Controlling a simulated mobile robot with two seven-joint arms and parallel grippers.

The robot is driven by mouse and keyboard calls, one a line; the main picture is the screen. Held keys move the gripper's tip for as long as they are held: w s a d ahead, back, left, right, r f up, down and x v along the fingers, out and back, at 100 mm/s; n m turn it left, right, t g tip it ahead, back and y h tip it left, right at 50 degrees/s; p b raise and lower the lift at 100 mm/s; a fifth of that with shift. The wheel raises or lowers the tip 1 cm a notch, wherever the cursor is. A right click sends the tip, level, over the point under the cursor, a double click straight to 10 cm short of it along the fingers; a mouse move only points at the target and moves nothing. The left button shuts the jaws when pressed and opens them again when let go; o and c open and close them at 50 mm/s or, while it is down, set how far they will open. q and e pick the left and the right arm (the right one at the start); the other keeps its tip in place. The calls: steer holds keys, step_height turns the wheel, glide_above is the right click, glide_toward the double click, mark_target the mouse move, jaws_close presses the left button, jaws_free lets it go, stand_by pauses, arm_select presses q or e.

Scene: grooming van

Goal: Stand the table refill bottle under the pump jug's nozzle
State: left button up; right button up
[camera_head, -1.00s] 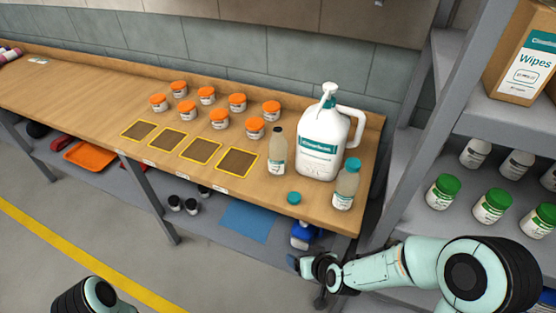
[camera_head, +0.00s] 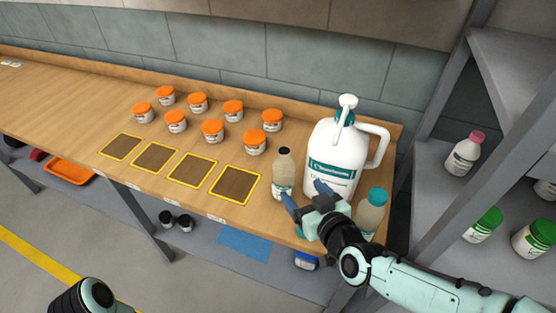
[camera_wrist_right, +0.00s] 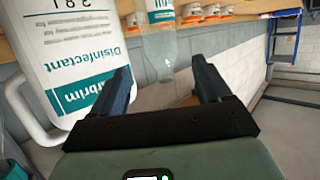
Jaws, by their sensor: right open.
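The jug has a white pump head (camera_head: 347,102) on top; the bottle is beside the jug, not under the pump. My right gripper (camera_head: 306,194) is open in front of the jug and bottle. In the right wrist view, the open jaws (camera_wrist_right: 163,88) point toward the bottle (camera_wrist_right: 160,50), with the jug (camera_wrist_right: 65,65) at left. They appear empty. My left gripper is out of view.
A second bottle with a teal cap (camera_head: 372,210) stands right of my gripper, close to my wrist. Several orange-lidded jars (camera_head: 213,129) stand behind yellow-edged dark mats (camera_head: 235,184) to the left. A grey shelf rack (camera_head: 440,215) with bottles is at right.

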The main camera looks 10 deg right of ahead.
steer(key=x, duration=1.3)
steer(key=shift+w+f+p, duration=0.1)
steer(key=shift+w+p, duration=0.2)
steer(key=shift+p, duration=0.1)
steer(key=c, duration=0.8)
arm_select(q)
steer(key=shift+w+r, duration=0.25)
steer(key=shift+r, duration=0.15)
arm_select(e)
step_height(320, 180, up, 10)
steer(key=p, duration=0.3)
step_height(320, 180, up, 9)
steer(key=p, duration=0.6)
glide_above(289, 176)
steer(key=w, duration=0.5)
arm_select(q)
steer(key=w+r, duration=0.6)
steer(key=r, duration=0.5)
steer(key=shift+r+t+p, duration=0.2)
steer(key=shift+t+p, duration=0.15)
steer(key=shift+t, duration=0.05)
arm_select(e)
steer(key=shift+s+a+r, duration=0.1)
steer(key=shift+a+r, duration=0.35)
steer(key=shift+a, duration=0.1)
